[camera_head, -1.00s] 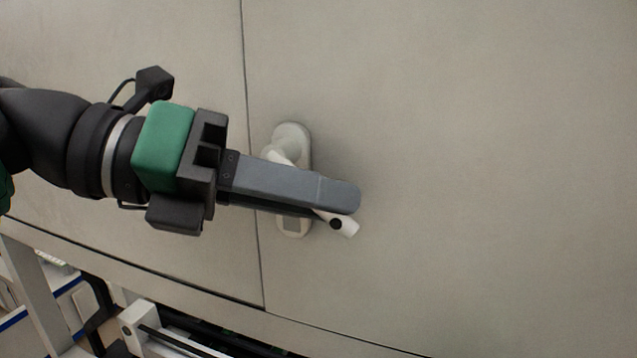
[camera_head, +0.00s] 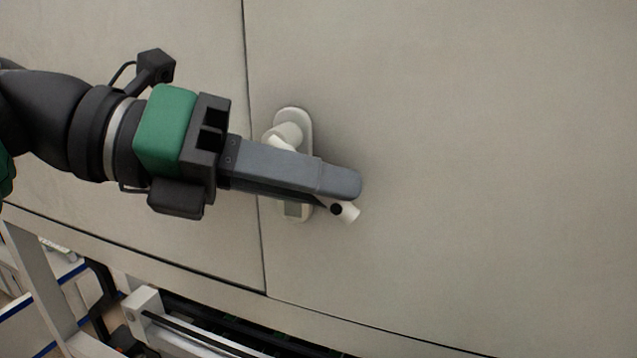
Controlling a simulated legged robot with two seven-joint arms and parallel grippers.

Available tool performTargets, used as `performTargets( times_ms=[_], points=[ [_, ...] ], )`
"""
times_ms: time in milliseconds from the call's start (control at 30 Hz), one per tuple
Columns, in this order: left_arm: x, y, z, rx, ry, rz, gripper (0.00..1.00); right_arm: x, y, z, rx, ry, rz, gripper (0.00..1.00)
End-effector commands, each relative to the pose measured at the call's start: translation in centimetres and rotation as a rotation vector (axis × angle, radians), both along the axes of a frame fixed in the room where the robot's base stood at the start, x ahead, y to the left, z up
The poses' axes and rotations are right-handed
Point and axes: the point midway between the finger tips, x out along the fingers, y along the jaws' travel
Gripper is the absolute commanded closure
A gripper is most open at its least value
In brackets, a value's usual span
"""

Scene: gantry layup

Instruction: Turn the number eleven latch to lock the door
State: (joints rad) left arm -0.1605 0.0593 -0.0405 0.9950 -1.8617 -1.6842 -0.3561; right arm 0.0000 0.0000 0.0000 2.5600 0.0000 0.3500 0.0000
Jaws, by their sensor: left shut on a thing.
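The latch (camera_head: 285,136) is a pale handle on an upright rounded plate, mounted on a large beige door panel (camera_head: 470,150) just right of a seam. Its lever runs down to the right, and its white tip with a dark round spot (camera_head: 347,211) shows below my fingers. My left gripper (camera_head: 335,190) comes in from the left and is shut on the lever. Its fingers hide the middle of the lever and part of the plate. No number shows on the latch. My right gripper is not in view.
A second beige panel (camera_head: 190,55) lies left of the seam. Below the panels' lower edge is a white frame with a rail (camera_head: 145,305) at the lower left. The panel right of the latch is bare and clear.

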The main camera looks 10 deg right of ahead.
Motion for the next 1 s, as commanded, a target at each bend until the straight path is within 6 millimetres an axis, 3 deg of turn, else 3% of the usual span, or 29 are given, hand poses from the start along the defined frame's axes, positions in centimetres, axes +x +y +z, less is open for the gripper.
performTargets(
  times_ms=[33,467,500,1000],
  points=[
    [0.43,0.14,-1.0,0.02,0.011,0.003,1.0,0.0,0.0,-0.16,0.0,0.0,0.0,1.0],
    [0.43,0.15,-0.99,0.021,0.011,0.004,1.0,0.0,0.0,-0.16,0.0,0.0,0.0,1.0],
    [0.43,0.15,-0.99,0.02,0.011,0.003,0.78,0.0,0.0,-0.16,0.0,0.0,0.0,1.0],
    [0.41,0.14,-0.75,0.018,0.009,0.005,0.77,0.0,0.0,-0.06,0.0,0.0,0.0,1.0]
  ],
)
